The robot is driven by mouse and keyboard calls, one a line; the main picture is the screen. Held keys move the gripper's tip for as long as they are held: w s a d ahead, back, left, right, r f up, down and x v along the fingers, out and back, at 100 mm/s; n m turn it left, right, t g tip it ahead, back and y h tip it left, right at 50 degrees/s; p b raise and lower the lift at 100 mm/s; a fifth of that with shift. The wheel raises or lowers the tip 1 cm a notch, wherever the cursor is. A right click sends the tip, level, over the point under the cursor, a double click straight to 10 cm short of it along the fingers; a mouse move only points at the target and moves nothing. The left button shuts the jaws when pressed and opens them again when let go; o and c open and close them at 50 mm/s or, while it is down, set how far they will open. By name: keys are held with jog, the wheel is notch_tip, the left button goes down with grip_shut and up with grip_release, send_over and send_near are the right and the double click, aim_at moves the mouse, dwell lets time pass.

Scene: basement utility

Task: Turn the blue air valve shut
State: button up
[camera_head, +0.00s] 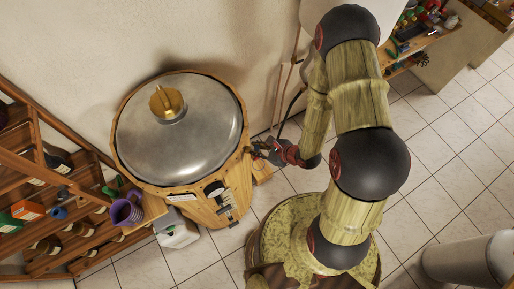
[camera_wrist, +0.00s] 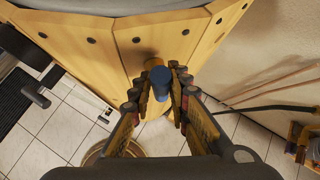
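The blue air valve (camera_wrist: 159,78) shows in the wrist view as a small blue handle. It is on the side of a wooden-staved vessel (camera_wrist: 82,42), below its rim. My gripper (camera_wrist: 160,84) has its two fingers on either side of the blue handle, with their tips close to it. I cannot tell whether the fingers press on the handle or leave a thin gap. In the head view my gripper (camera_head: 259,149) is at the right side of the vessel (camera_head: 222,209), and the valve is hard to make out there.
The vessel has a domed metal lid (camera_head: 180,138). A wooden shelf (camera_head: 75,190) with bottles and boxes stands at the left, with a purple container (camera_head: 126,212) near it. A dark hose (camera_wrist: 265,108) runs by the wall. Tiled floor (camera_head: 440,150) is open at the right.

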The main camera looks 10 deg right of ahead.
jog(key=o, duration=0.4)
jog(key=v, duration=1.2)
jog(key=shift+a, duration=0.1)
